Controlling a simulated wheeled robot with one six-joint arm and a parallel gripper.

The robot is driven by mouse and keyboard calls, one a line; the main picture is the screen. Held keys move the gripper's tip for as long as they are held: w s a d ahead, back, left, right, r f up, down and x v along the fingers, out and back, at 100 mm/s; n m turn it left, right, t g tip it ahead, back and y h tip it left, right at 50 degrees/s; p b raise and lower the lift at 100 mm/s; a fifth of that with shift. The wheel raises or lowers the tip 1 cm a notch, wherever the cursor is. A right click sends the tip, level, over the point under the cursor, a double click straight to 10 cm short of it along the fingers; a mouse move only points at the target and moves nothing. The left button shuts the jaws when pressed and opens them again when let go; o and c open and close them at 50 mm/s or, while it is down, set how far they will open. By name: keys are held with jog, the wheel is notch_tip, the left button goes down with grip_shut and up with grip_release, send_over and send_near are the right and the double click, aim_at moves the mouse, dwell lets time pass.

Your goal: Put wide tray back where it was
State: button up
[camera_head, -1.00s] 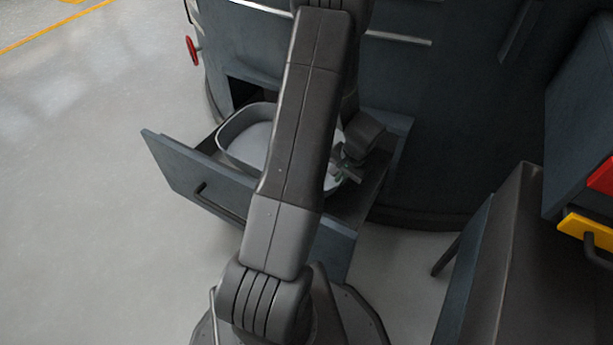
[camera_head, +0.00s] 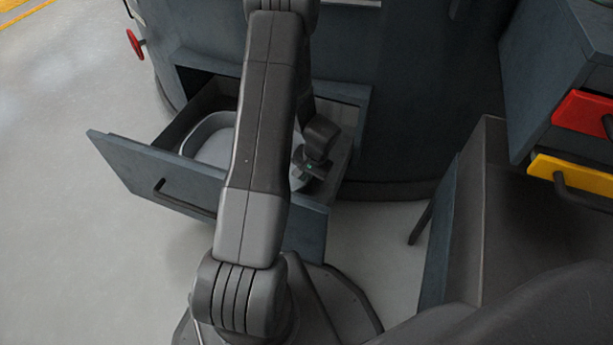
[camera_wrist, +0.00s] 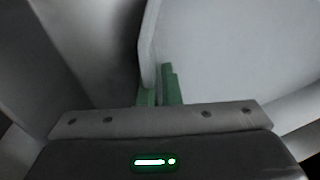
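The wide tray (camera_head: 213,128), pale grey with rounded corners, is inside the open drawer (camera_head: 150,172) of the big dark cylinder. My arm covers its middle, and the drawer front hides its near edge. My gripper (camera_head: 302,172) points down at the tray's right end. In the wrist view, the green fingers of my gripper (camera_wrist: 160,84) are close together, with the rim of the wide tray (camera_wrist: 230,50) between them. Whether the tray rests on the drawer floor is hidden.
The drawer front has a dark handle (camera_head: 183,200). A dark cabinet (camera_head: 555,75) with a red drawer (camera_head: 585,112) and a yellow drawer (camera_head: 570,178) stands at the right. The floor at the left (camera_head: 60,230) is clear.

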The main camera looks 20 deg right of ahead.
jog(key=o, duration=0.4)
jog(key=p+v, duration=0.5)
jog(key=v, duration=0.7)
